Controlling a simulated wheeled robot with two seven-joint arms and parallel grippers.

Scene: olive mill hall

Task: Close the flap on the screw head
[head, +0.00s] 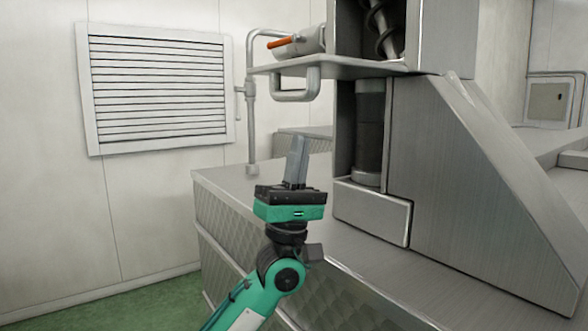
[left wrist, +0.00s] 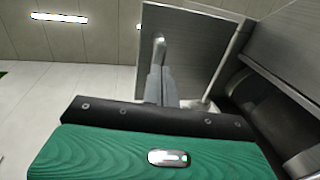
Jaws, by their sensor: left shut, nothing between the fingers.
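The screw head (head: 431,40) is a steel housing at the top of the head view, with the dark screw (head: 383,28) showing through its open front. The flap (head: 335,67) stands open as a near-level plate reaching left from the housing. A U-shaped handle (head: 294,97) hangs from its underside. The left wrist view shows the flap's underside (left wrist: 190,48) and the handle (left wrist: 159,52) close to my fingers. My left gripper (head: 299,140) is shut and empty, fingers pointing up, below the handle and apart from it in the head view. My right gripper is out of view.
A steel bench (head: 235,180) with quilted sides stands below the flap. A sloped steel casing (head: 455,165) is right of my gripper. A pipe (head: 251,120) and an orange-handled part (head: 283,42) are behind the flap. Green floor (head: 120,310) is free at lower left.

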